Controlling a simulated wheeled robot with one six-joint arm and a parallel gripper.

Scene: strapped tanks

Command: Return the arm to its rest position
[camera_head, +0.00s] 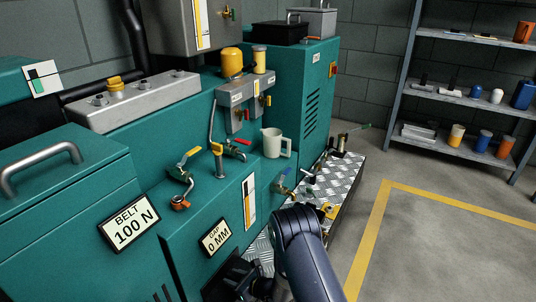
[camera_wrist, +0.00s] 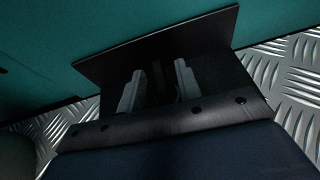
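My arm (camera_head: 303,252) comes in from the bottom of the head view, a dark blue link bent at a joint beside the teal machine's front. A black part at its left, low against the machine, seems to be the wrist end; the fingertips cannot be made out there. In the wrist view my gripper (camera_wrist: 158,84) shows two grey fingers standing apart. The space between them is dark, and I see no object held. A flat black plate (camera_wrist: 160,45) lies just beyond the fingers, in front of a teal panel.
The teal machine (camera_head: 205,262) fills the left, with valves, a pale jug (camera_head: 276,142) and a yellow tank (camera_head: 231,61) on it. A tread-plate step (camera_head: 345,172) runs along its base. A shelf (camera_head: 455,100) stands back right. The floor inside the yellow line (camera_head: 372,235) is clear.

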